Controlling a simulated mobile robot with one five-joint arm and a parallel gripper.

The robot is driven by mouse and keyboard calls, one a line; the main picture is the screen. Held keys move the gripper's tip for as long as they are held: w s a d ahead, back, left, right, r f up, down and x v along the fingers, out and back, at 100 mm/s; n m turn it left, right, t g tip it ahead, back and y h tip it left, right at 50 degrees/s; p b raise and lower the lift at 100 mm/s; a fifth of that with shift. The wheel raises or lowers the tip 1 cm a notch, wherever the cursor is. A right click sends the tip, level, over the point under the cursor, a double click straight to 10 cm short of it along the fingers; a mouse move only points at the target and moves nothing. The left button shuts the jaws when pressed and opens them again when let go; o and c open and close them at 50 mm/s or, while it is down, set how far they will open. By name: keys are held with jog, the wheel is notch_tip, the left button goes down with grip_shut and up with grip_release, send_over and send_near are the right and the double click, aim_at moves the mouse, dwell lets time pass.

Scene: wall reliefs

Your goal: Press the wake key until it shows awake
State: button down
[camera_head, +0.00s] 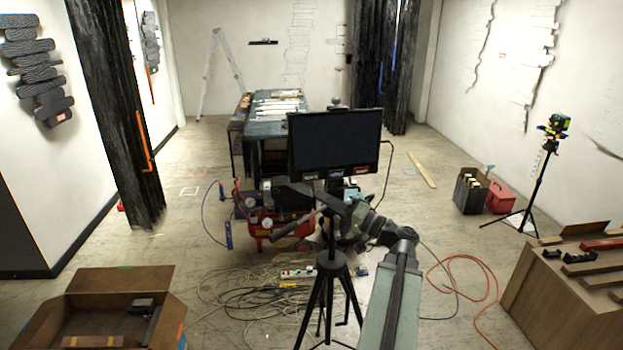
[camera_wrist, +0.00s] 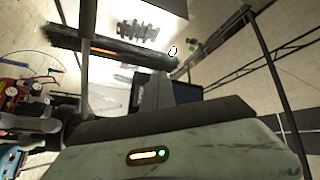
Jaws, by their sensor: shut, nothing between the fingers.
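A monitor with a dark, blank screen (camera_head: 335,140) stands on a black tripod (camera_head: 333,265) in the middle of the head view. A row of small labelled keys (camera_head: 336,174) runs along its lower edge; the right one has a reddish label. The lettering is too small to read, so I cannot tell which is the wake key. No awake sign shows on the screen. My gripper (camera_head: 318,203) is shut and empty, just below the monitor. Its fingertips are hard to make out against the dark clutter, and contact with a key cannot be told.
A red compressor (camera_head: 265,222) stands behind the tripod at left. Loose cables (camera_head: 270,300) cover the floor around its legs. A blue-topped workbench (camera_head: 270,120) is behind. An open cardboard box (camera_head: 105,310) is at lower left, a wooden crate (camera_head: 560,290) at lower right.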

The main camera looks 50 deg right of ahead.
aim_at(306, 176)
jog(key=w+d, duration=0.4)
jog(key=w, duration=0.3)
jog(key=shift+d, duration=0.25)
jog(key=shift+w, duration=0.1)
dwell(1.6)
jog(key=shift+w+d, duration=0.25)
jog(key=shift+w, duration=0.05)
jog(key=shift+w+d, duration=0.25)
jog(key=shift+w, duration=0.15)
dwell(0.6)
dwell(0.4)
jog(key=shift+s+a, duration=0.5)
jog(key=shift+s, duration=0.25)
jog(key=shift+s+a, duration=0.45)
jog(key=shift+s, duration=0.25)
jog(key=shift+s+a, duration=0.4)
jog(key=shift+s, duration=0.35)
jog(key=shift+s+a, duration=0.45)
jog(key=shift+s, duration=0.25)
